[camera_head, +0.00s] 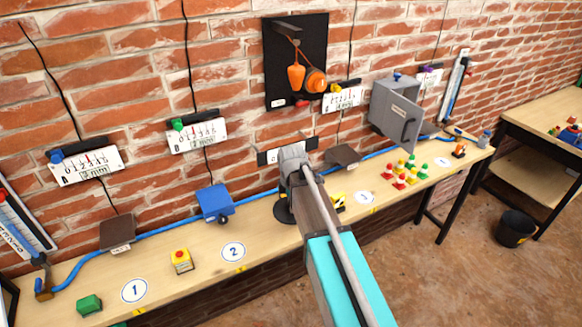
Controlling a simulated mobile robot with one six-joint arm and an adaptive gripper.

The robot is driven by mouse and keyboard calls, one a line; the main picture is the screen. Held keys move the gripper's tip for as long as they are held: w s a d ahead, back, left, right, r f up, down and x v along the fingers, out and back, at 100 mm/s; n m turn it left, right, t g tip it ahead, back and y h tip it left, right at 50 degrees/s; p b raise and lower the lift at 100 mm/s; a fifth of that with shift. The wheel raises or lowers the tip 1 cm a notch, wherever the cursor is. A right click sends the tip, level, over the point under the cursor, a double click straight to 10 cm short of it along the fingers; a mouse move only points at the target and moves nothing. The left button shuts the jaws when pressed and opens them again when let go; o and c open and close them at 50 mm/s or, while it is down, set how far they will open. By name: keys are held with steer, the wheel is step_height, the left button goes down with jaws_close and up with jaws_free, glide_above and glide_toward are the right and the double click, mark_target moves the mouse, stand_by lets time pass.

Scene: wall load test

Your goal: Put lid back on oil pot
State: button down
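I cannot make out the oil pot or its lid for certain. A small grey-blue jar-like thing (485,139) stands at the far right end of the long wooden bench (262,222). It is too small to tell whether it is the pot or whether a lid is on it. My arm reaches from the bottom of the picture over the middle of the bench towards the brick wall. The end of the arm hides my gripper's fingers, so whether they are open or hold something does not show. A dark round thing (282,211) shows partly behind my arm, on the bench.
A grey cabinet (393,112) with its door ajar hangs on the wall. Red, yellow and green pieces (402,173) stand on the bench below it. A yellow box with a red button (181,261) and a green block (89,305) stand at left. A black bucket (515,229) is on the floor.

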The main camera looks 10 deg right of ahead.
steer(key=shift+w+a, duration=0.15)
stand_by(0.3)
steer(key=shift+w+r, duration=0.1)
steer(key=shift+w+r, duration=0.15)
steer(key=shift+w, duration=0.35)
steer(key=w+d+r+m+p, duration=0.1)
steer(key=w+d, duration=0.1)
steer(key=w, duration=0.4)
steer(key=w+d+r+m+p, duration=0.1)
steer(key=w+d+p, duration=0.1)
steer(key=w, duration=0.3)
steer(key=shift+w+r, duration=0.25)
steer(key=shift+w, duration=0.1)
steer(key=shift+d+f+b, duration=0.1)
steer(key=shift+f+b, duration=0.15)
steer(key=shift+b, duration=0.05)
step_height(320, 180, down, 6)
steer(key=b, duration=0.6)
steer(key=shift+f, duration=0.15)
stand_by(2.1)
